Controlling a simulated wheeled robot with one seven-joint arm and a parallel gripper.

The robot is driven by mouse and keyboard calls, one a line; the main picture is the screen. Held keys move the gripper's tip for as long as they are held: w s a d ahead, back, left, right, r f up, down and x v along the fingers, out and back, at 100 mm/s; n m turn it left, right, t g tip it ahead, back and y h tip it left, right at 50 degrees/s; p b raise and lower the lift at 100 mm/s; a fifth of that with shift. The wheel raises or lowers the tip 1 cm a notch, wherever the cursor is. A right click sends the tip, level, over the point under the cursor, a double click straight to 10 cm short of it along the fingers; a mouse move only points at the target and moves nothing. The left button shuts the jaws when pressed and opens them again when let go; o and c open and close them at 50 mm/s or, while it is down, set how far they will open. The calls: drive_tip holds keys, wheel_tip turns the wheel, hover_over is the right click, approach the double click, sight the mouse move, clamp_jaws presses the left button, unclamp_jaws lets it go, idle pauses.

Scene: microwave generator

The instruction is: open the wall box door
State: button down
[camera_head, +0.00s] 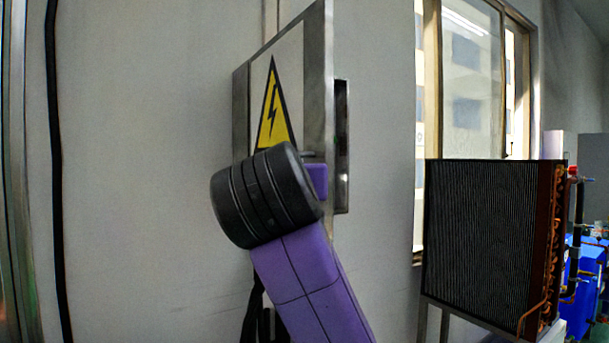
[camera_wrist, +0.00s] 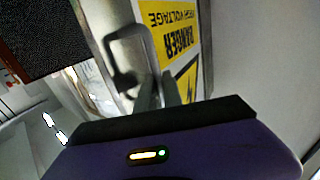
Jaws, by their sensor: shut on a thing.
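The wall box (camera_head: 325,100) is a grey metal box on the wall in the head view. Its door (camera_head: 292,60) carries a yellow lightning triangle. In the wrist view the door's danger sign (camera_wrist: 178,45) shows upside down, with a grey metal loop handle (camera_wrist: 113,50) beside it. My gripper (camera_wrist: 160,90) reaches the handle's near end, and its fingers are shut on the handle. In the head view my purple and black arm hides the lower box and the grip. I cannot tell whether the door stands slightly ajar.
A black finned radiator unit (camera_head: 490,245) stands at the right, in front of a window (camera_head: 470,80). Blue equipment (camera_head: 582,290) is behind it at the far right. A black cable (camera_head: 56,170) runs down the bare wall at the left.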

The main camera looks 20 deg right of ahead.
drive_tip(key=shift+w+a+r, duration=0.1)
drive_tip(key=shift+a, duration=0.1)
drive_tip(key=c, duration=1.5)
unclamp_jaws()
drive_tip(key=shift+w, duration=0.1)
drive_tip(key=b+v, duration=0.2)
drive_tip(key=v, duration=0.6)
drive_tip(key=shift+d, duration=0.1)
